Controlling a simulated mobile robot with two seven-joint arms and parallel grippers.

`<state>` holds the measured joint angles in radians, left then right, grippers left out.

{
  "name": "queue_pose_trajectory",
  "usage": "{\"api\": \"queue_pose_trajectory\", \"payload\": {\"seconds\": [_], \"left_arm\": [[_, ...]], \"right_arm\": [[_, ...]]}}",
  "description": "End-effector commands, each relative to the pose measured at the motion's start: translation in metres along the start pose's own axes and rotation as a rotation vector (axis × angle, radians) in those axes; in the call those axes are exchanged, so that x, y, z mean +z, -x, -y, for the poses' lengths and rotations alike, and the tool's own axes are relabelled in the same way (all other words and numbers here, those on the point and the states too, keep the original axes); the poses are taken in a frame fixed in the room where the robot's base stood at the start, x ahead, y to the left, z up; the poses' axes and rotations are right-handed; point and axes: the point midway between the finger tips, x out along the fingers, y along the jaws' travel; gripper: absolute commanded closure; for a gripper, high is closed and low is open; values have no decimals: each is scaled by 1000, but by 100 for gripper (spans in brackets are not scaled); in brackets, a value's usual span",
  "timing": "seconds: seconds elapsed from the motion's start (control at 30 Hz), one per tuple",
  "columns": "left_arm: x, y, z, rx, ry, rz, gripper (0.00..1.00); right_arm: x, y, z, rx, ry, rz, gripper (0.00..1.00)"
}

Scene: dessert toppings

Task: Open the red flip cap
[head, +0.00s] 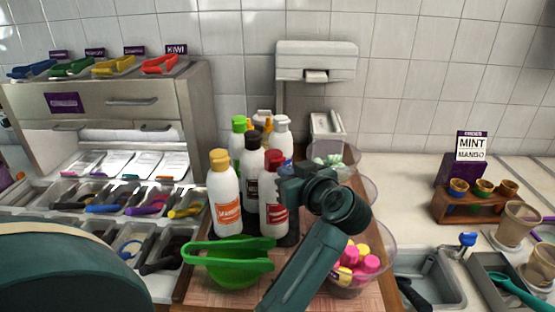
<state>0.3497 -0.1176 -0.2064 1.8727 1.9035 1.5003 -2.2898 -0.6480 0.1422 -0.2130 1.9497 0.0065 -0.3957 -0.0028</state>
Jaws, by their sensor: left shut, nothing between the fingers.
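The white bottle with the red flip cap (274,158) stands in the group of bottles on the wooden board, its label red. The cap looks shut. My left gripper (287,172) is just right of this bottle's upper part, close to the cap and pointing toward it. Its fingers are shut and empty. They are small and partly hidden by the wrist, so I cannot tell whether they touch the bottle. My right gripper is not in view.
A yellow-capped bottle (224,195) and a brown-capped bottle (250,165) stand close by. A green bowl with tongs (229,262) is in front. A clear bowl of pink and yellow pieces (358,270) sits right. A white dispenser (316,60) stands behind.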

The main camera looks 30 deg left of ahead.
Motion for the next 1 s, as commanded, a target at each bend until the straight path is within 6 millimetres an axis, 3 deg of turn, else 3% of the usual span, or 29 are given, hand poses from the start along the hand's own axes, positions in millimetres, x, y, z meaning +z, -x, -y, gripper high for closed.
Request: {"api": "queue_pose_trajectory", "payload": {"seconds": [0.57,1.0], "left_arm": [[-3,-13,0,0,-1,-1,100],[-6,-10,0,0,1,0,100]], "right_arm": [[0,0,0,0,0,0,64],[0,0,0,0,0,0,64]]}}
